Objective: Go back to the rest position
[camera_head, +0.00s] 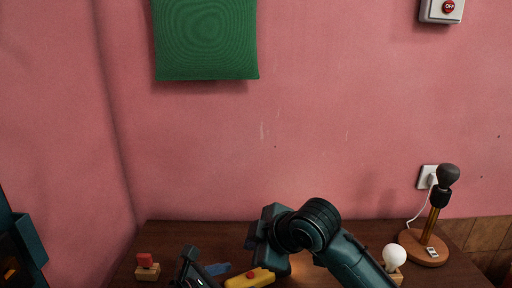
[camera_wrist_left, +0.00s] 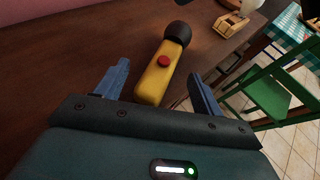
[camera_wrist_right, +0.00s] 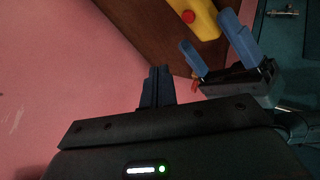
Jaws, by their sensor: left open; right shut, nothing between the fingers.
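My right gripper (camera_head: 257,238) is raised above the table in the head view, at the end of the bent right arm. In the right wrist view its fingers (camera_wrist_right: 157,88) are together with nothing between them. My left gripper (camera_wrist_left: 158,88) is open low over the table, with blue fingers. A yellow flashlight (camera_wrist_left: 157,78) with a red button and dark head lies between and beyond these fingers, not clamped. It also shows in the head view (camera_head: 248,279), partly cut off below. The left gripper (camera_wrist_right: 218,50) is also visible in the right wrist view.
The dark wooden table (camera_head: 165,236) stands against a pink wall. A small red-topped wooden block (camera_head: 147,267) is at left. A lamp (camera_head: 437,215) and a white bulb (camera_head: 394,257) are at right. A green chair (camera_wrist_left: 272,98) stands beside the table in the left wrist view.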

